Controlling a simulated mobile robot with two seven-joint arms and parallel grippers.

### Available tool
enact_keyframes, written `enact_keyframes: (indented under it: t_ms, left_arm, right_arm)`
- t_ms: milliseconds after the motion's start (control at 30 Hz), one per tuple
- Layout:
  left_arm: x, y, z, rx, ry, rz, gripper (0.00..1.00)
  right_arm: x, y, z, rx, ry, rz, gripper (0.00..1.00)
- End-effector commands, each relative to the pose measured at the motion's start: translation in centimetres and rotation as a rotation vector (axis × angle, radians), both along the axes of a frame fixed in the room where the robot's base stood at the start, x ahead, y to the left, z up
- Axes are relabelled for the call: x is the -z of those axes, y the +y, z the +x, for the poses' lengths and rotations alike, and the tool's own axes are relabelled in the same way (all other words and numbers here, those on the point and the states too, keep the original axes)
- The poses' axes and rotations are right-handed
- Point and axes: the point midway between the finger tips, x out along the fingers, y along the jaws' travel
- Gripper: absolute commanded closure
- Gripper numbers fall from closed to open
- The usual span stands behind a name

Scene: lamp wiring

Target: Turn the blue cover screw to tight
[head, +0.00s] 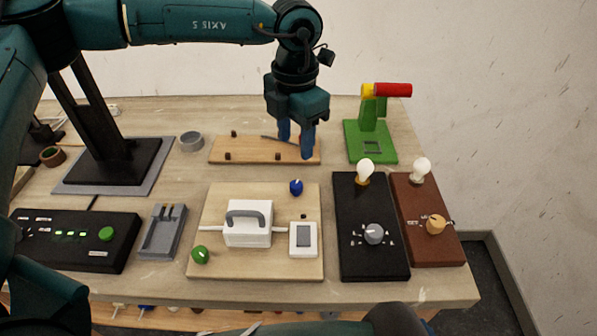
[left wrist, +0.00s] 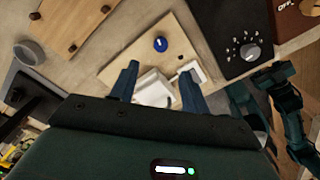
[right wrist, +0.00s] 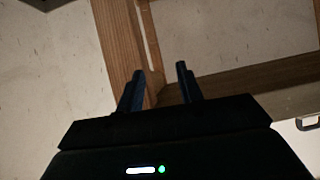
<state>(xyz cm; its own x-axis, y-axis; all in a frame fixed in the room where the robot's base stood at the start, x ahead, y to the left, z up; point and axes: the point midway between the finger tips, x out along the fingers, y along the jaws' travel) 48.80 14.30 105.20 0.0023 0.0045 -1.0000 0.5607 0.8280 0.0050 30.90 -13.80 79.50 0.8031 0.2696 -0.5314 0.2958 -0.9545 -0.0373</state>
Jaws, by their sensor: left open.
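The blue cover screw (head: 296,187) stands at the back right of a light wooden board (head: 215,215). It is a round knob with a small pale mark, which also shows in the left wrist view (left wrist: 160,44). A white box with a grey handle (head: 248,232) sits in the middle of that board. A green screw (head: 200,255) is at its front left corner. My left gripper (head: 296,152) points down, open and empty, behind and above the blue screw, apart from it. My right gripper (right wrist: 160,72) is open and empty, away from the board, before a wooden frame.
A white switch (head: 303,240) sits right of the box. Black (head: 360,265) and brown (head: 440,250) dial panels with bulbs stand to the right. A green stand with a red handle (head: 392,90) is at the back right. A long wooden strip (head: 240,150) lies behind the board.

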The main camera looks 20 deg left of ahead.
Motion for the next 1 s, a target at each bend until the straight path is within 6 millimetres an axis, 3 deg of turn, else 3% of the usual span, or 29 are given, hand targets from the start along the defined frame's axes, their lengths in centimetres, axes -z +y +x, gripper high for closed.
enact_keyframes:
  t_ms: [300, 500, 700, 1000]
  left_arm:
    - [6.6, -0.1, -0.1, 0.001, 0.006, -0.001, 0.53]
    - [9.6, -0.1, -0.1, 0.001, 0.003, -0.003, 0.53]
    - [10.9, -0.1, 0.0, 0.000, 0.001, -0.004, 0.53]
    - [11.0, -0.1, 0.0, 0.001, 0.001, -0.004, 0.57]
  right_arm:
    - [0.1, -0.4, -0.9, 0.007, 0.035, -0.010, 0.64]
    - [0.6, -0.7, -1.1, 0.017, 0.052, -0.016, 0.64]
    - [0.4, -0.9, -0.9, 0.023, 0.049, -0.018, 0.64]
    - [0.1, -0.9, -0.4, 0.025, 0.038, -0.015, 0.64]
